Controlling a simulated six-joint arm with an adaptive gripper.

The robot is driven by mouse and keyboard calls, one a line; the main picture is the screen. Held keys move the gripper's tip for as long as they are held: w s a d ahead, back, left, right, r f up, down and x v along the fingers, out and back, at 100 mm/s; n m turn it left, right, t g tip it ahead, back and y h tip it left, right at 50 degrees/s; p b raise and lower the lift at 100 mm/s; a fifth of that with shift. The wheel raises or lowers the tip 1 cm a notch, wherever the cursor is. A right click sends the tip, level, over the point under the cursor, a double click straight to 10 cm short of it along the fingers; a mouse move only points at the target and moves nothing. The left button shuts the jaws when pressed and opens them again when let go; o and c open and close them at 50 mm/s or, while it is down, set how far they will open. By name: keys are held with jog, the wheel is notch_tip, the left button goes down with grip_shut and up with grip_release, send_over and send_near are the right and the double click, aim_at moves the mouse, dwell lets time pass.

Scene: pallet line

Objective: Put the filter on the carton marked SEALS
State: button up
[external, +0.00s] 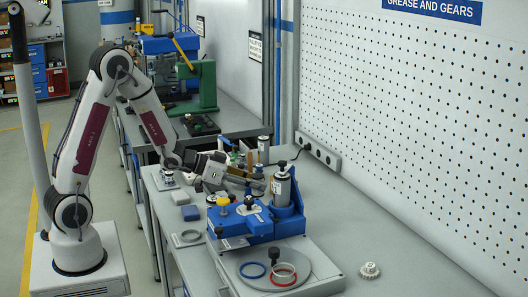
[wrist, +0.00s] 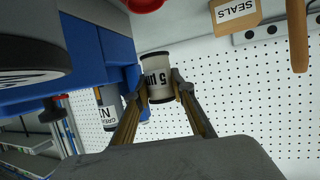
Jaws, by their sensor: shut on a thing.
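The filter (wrist: 158,78) is a white cylinder with dark end rims and "5 µm"-like lettering, in the middle of the wrist view. My gripper (wrist: 158,88) is shut on it, one finger on each side. In the external view my gripper (external: 258,183) is over the bench, beside the blue fixture; I cannot make out the filter there. The carton marked SEALS (wrist: 236,13) is a brown box at the top right of the wrist view, apart from the filter and partly cut off. I cannot pick it out clearly in the external view.
A blue fixture (external: 236,222) with a grey canister (external: 282,188) stands close to my gripper. Rings lie on a round grey plate (external: 290,262) in front. A white gear (external: 370,270) lies at the right. A pegboard wall (external: 420,120) runs behind; the bench's right part is mostly clear.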

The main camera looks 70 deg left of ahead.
jog(key=w+a+r+n+y, duration=0.3)
jog(key=w+a+n+y, duration=0.1)
jog(key=w+a, duration=0.3)
jog(key=w+a+r+n+g+y, duration=0.1)
jog(key=w+a+r+n+y, duration=0.2)
jog(key=w+a, duration=0.4)
jog(key=shift+w+a+n+y, duration=0.25)
jog(key=shift+w+n+y, duration=0.45)
jog(key=shift+w+y, duration=0.4)
jog(key=shift+s, duration=0.1)
dwell(0.4)
jog(key=shift+f, duration=3.1)
jog(key=shift+f, duration=1.85)
